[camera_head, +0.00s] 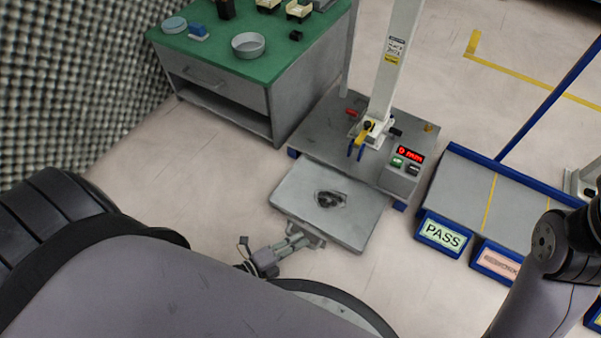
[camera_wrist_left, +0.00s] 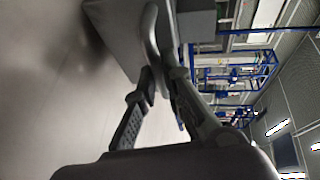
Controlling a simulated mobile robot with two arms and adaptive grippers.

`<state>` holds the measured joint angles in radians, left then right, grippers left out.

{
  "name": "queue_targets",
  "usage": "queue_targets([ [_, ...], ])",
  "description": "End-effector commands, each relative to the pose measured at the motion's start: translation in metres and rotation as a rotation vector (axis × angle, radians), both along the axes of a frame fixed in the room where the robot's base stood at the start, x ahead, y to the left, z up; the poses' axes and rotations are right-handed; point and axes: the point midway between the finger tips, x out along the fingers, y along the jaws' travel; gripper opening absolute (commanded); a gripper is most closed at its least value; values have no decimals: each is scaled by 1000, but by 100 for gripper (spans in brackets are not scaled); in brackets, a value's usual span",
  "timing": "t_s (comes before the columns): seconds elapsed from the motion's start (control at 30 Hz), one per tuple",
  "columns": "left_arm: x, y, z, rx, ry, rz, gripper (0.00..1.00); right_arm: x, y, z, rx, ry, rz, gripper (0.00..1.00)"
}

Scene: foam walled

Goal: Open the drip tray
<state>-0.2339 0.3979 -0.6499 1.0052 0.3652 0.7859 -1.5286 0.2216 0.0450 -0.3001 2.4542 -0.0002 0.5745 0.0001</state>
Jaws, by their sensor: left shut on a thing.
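The drip tray (camera_head: 297,188) is a flat grey tray with a dark patch near its middle. It sticks out from the front of the test machine's base (camera_head: 335,133) in the head view. My left gripper (camera_head: 309,237) is at the tray's front edge. It is shut on the tray's handle, a curved grey bar (camera_wrist_left: 153,40) between my two fingers (camera_wrist_left: 160,78) in the left wrist view. My right arm shows at the right of the head view, but its gripper is out of the picture.
A green-topped cabinet (camera_head: 210,52) with dishes stands at the back left. A bin marked PASS (camera_head: 442,234) and a pink-labelled one (camera_head: 497,263) are at the right, below a grey surface with blue edges (camera_head: 460,182). The floor (camera_head: 225,170) left of the tray is clear.

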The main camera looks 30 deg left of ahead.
Motion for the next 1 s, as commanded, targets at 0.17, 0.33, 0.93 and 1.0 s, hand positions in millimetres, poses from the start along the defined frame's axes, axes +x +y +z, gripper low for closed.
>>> queue_targets([
  [0.17,-1,1,-2,5,4,0,0,0,0,0,0,0,0,40],
  [0.33,-1,1,-2,5,4,0,15,0,0,0,0,0,0,40],
  [0.93,-5,3,0,2,2,1,30,0,0,0,-1,1,-1,40],
  [1.0,-13,6,1,3,3,0,30,0,0,0,-1,1,-1,40],
])
